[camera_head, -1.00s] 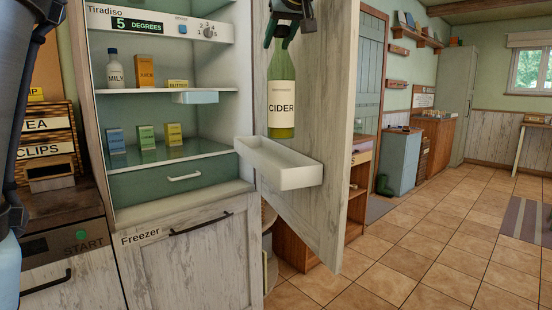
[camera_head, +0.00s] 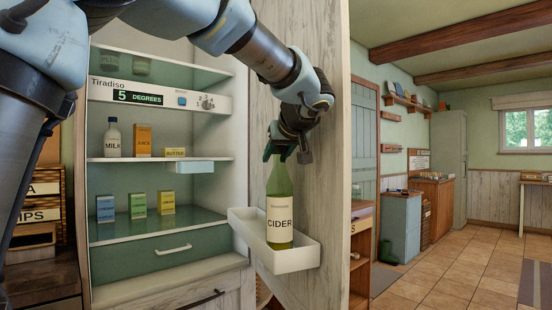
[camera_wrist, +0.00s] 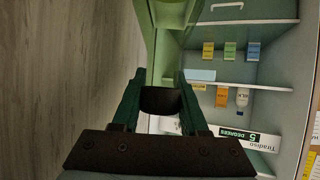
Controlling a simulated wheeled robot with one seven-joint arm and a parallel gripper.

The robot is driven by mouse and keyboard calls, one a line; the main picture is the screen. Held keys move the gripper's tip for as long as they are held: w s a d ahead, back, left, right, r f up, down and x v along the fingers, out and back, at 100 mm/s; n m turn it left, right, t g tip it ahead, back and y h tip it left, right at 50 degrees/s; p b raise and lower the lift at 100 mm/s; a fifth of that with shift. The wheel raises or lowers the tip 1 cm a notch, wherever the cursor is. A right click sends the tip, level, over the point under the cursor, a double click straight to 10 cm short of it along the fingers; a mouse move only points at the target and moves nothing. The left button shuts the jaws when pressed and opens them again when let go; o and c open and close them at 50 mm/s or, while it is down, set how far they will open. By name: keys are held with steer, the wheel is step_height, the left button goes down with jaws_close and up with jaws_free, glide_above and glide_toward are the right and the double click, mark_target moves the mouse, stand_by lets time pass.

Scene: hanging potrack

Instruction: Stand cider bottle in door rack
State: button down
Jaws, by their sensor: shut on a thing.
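The cider bottle (camera_head: 279,205) is green with a cream CIDER label. It is upright, with its lower end inside the white door rack (camera_head: 297,260) on the open fridge door. The rack's front wall hides the bottle's base, so I cannot tell whether it touches the rack floor. My gripper (camera_head: 281,152) is shut on the bottle's neck from above. In the wrist view, the bottle (camera_wrist: 165,35) runs up from between my gripper's fingers (camera_wrist: 161,98).
The open fridge (camera_head: 160,180) is left of the rack. Its shelves hold a milk bottle (camera_head: 113,138), a juice carton (camera_head: 142,140), a butter box (camera_head: 175,153) and several small boxes. The door panel (camera_head: 325,120) stands close behind my gripper. Open tiled floor lies to the right.

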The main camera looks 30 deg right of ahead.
steer(key=shift+f, duration=0.35)
steer(key=shift+c, duration=2.2)
jaws_free()
steer(key=b+v, duration=0.2)
steer(key=v, duration=1)
steer(key=shift+b, duration=0.3)
